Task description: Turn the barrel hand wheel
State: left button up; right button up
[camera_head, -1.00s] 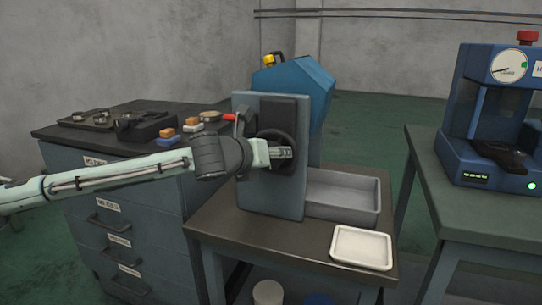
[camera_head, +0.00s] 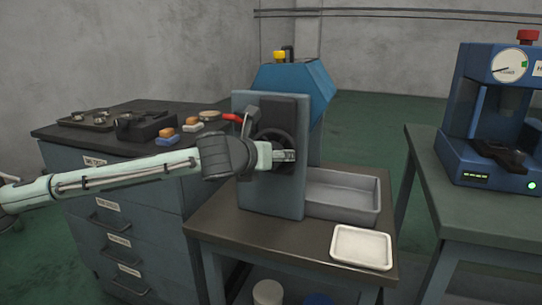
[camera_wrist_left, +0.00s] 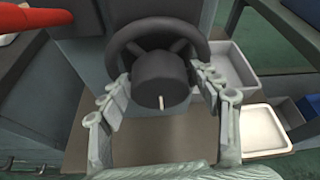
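The barrel hand wheel (camera_head: 285,136) is dark, with a round hub, and sits on the front plate of the blue machine. In the left wrist view the hand wheel (camera_wrist_left: 160,80) faces me, with a small pale mark low on its hub. My left gripper (camera_head: 285,156) is at the wheel. The blue barrel (camera_head: 292,82) behind the plate carries a yellow part (camera_head: 279,56) on top. My right gripper is not in view.
A red handle (camera_head: 232,117) sticks out left of the wheel. A grey bin (camera_head: 342,210) and a white tray (camera_head: 361,249) are on the stand at the right. A drawer cabinet (camera_head: 62,162) with small parts stands at the left, another blue machine (camera_head: 470,150) at the right.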

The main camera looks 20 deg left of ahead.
pick_arm(q)
jog(key=shift+r, duration=0.1)
jog(key=v, duration=1.2)
jog(key=shift+w, duration=0.1)
jog(key=x, duration=1.1)
jog(key=shift+w, duration=0.35)
